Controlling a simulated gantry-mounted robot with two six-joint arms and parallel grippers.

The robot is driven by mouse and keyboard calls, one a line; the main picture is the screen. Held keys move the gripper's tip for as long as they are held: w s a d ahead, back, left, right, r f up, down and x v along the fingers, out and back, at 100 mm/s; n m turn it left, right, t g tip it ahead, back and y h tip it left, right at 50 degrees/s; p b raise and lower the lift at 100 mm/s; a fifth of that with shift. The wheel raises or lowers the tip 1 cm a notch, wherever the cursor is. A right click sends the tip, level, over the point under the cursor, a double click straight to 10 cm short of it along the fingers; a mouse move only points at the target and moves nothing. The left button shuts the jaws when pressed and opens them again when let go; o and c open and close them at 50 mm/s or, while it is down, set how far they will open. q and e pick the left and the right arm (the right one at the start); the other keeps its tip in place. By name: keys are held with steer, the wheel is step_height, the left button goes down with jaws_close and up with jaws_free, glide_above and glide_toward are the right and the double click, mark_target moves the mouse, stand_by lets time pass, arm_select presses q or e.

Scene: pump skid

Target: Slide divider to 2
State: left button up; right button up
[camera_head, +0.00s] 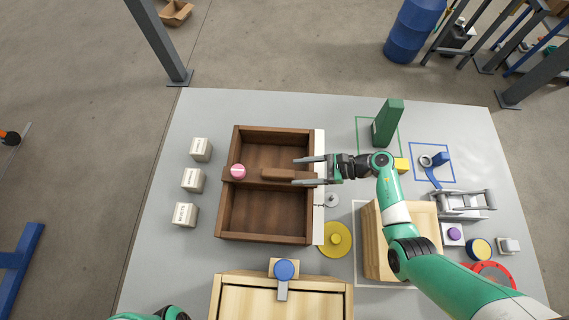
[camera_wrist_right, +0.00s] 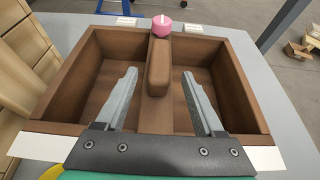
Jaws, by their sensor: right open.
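The brown wooden divider (camera_head: 276,174) crosses the open brown box (camera_head: 265,239) from left to right, splitting it into an upper and a lower compartment. A pink knob (camera_head: 238,171) sits at its left end; it also shows at the far end in the wrist view (camera_wrist_right: 161,24). A white strip (camera_head: 319,226) runs along the box's right edge; any numbers on it are unreadable. My right gripper (camera_head: 296,172) is open over the right part of the box. In the wrist view its fingers (camera_wrist_right: 159,77) stand on either side of the divider, apart from it. My left gripper is out of frame.
Three pale cubes (camera_head: 193,180) stand left of the box. A yellow disc (camera_head: 335,239) and a light wooden box (camera_head: 372,250) lie at its lower right. A green block (camera_head: 387,122) stands at upper right. A lidded wooden case (camera_head: 240,300) is in front.

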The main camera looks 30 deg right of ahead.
steer(key=v, duration=0.3)
steer(key=shift+s+d+r+p, duration=0.1)
steer(key=shift+s+d+p, duration=0.15)
steer(key=shift+d+p, duration=0.05)
